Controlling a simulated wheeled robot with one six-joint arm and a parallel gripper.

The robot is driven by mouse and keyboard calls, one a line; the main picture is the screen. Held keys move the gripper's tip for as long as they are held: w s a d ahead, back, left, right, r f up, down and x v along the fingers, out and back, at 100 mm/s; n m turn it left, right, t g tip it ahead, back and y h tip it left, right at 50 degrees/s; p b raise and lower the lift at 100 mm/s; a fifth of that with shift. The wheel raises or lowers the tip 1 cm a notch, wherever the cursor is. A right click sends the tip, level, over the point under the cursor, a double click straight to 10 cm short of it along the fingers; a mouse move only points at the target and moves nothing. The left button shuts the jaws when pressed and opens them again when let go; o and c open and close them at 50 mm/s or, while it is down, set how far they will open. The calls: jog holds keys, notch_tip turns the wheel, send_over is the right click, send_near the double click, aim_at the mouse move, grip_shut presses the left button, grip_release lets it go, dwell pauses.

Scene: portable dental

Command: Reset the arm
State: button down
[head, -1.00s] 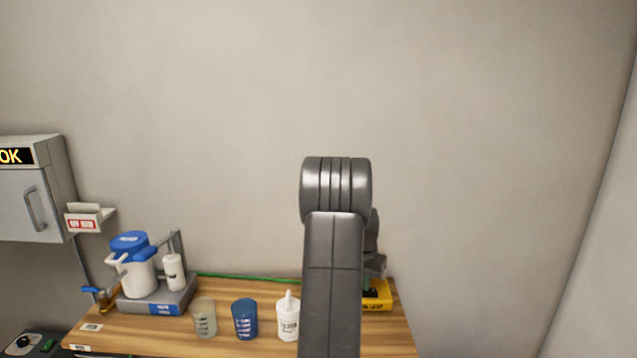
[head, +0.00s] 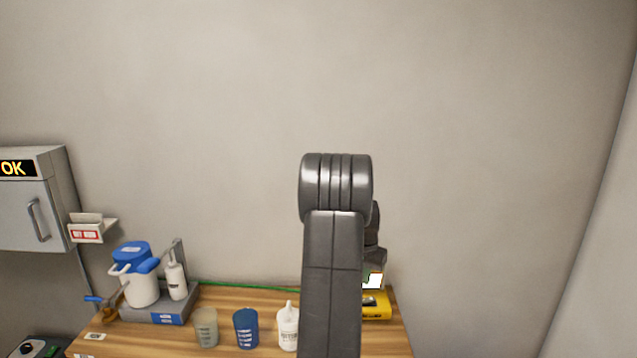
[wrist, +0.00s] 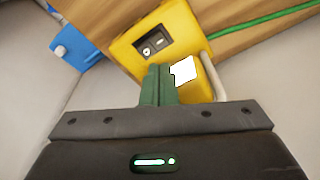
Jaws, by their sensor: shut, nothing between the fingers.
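My arm (head: 333,260) stands upright in the middle of the head view, its elbow at the top. My gripper (wrist: 160,72) shows in the wrist view as two dark green fingers closed together with nothing held. It is in front of a yellow box (wrist: 172,30) with a black socket panel, a white patch and a pale handle or tube at its side. The yellow box (head: 377,305) also shows in the head view at the table's right end, partly hidden behind my arm. I cannot tell whether the fingers touch it.
The wooden table (head: 235,300) holds a clear cup (head: 206,327), a blue cup (head: 246,328), a white bottle (head: 288,328) and a blue-lidded jug (head: 138,285) on a grey base. A wall cabinet (head: 30,205) reading OK is at left. The wall above is clear.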

jog(key=shift+r, duration=0.65)
notch_tip(320, 180, down, 7)
jog(key=b, duration=0.4)
jog(key=shift+f, duration=0.15)
jog(key=shift+r, duration=0.2)
